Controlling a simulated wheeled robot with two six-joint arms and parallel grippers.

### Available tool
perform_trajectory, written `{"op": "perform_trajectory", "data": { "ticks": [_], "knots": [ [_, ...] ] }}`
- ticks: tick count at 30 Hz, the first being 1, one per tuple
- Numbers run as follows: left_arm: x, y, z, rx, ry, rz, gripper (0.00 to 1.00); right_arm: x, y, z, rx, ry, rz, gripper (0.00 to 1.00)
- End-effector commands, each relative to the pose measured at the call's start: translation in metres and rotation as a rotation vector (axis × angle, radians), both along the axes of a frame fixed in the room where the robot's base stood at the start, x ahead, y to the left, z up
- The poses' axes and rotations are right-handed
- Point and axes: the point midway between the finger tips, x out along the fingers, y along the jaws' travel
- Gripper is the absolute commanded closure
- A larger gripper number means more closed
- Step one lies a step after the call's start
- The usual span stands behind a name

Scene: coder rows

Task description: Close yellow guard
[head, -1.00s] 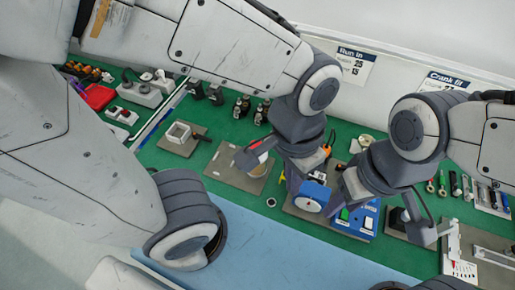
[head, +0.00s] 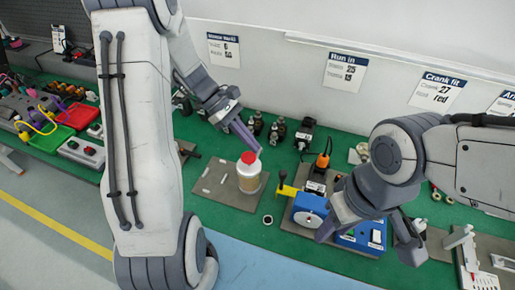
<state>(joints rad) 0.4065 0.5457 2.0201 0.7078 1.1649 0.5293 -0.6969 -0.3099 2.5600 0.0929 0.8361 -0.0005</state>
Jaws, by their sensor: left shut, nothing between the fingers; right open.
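A small yellow piece (head: 286,189), which I take to be the yellow guard, stands upright at the left side of a blue and white machine (head: 310,208). I cannot tell its exact angle. My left gripper (head: 256,149) is shut and empty, above and just behind a pale jar with a red top (head: 249,172). It is to the upper left of the yellow piece and apart from it. My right gripper (head: 366,236) is open, its fingers spread in front of the machine and a blue box with buttons (head: 372,235), hiding parts of both.
The jar stands on a grey plate (head: 210,186). Dark fittings (head: 277,132) stand along the back of the green bench. A black and orange device (head: 322,163) is behind the machine. A red tray (head: 80,117) is at the left. A white stand (head: 462,240) is at the right.

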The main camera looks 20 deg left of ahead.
Motion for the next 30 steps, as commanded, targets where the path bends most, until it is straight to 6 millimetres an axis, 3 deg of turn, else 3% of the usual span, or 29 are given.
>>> {"op": "perform_trajectory", "data": {
  "ticks": [13,30],
  "knots": [
    [-0.009,-0.052,-0.052,0.001,0.001,-0.006,1.0,0.0,0.0,0.005,0.0,0.0,0.0,0.55],
    [-0.011,-0.056,-0.058,0.003,-0.002,0.006,1.0,0.0,0.0,0.004,0.0,0.0,0.0,0.55]
  ]
}}
